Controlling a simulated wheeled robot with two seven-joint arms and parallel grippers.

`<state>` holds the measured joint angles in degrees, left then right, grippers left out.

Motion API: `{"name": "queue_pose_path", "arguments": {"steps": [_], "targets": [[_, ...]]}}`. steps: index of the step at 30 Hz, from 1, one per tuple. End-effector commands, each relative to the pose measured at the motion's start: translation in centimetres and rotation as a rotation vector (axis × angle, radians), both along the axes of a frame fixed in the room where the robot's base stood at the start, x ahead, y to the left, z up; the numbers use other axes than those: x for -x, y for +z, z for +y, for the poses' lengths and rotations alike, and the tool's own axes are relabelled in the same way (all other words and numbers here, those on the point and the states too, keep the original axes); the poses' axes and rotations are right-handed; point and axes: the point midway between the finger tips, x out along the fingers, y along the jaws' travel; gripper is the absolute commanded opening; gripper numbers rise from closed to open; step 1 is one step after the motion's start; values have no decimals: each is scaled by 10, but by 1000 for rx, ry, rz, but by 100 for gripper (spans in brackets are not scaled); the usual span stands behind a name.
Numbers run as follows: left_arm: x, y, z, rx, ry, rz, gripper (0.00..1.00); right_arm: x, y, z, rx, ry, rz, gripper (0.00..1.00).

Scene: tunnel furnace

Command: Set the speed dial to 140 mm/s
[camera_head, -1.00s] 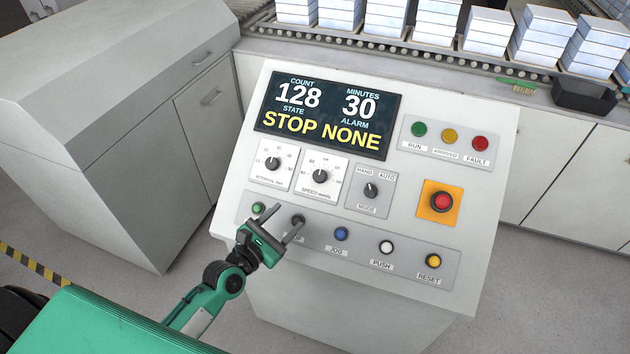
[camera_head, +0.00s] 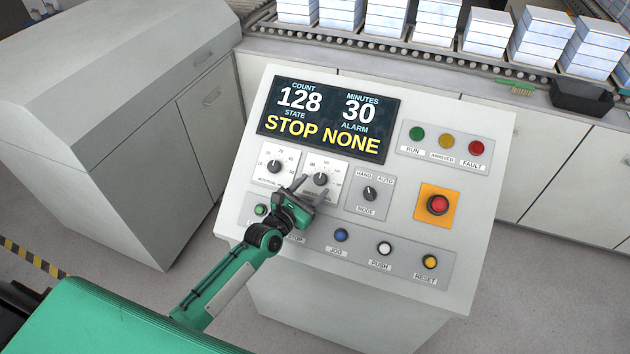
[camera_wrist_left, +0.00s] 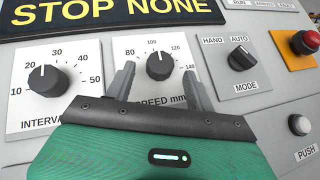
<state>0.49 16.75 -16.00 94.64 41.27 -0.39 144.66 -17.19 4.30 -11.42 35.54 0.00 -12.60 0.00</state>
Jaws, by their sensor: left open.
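The speed dial (camera_head: 320,179) is a black knob on a white square scale plate on the sloped control panel (camera_head: 480,130). In the left wrist view, the speed dial (camera_wrist_left: 159,67) has marks including 80, 100, 120 and 140, and its pointer is up near 100. My left gripper (camera_head: 310,188) is open just below the dial. In the left wrist view its fingers (camera_wrist_left: 158,80) stand apart, one to each side of the knob's lower part. The gripper hides the lower part of the speed plate. My right gripper is not in view.
The interval dial (camera_head: 274,166) is left of the speed dial, and the mode switch (camera_head: 369,193) is right. A row of buttons, including blue jog (camera_head: 341,235), runs below. The red emergency button (camera_head: 438,204) is farther right. The display (camera_head: 328,118) reads STOP NONE.

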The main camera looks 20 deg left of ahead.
Motion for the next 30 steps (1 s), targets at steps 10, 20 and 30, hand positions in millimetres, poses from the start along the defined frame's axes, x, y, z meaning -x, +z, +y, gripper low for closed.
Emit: {"name": "queue_pose_path", "arguments": {"steps": [10,20,30], "targets": [[-19,0,-6,-1,0,0,55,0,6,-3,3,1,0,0],[-19,0,-6,0,0,0,31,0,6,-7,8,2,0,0],[-19,-1,-5,-7,-9,0,10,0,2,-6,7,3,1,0]]}}
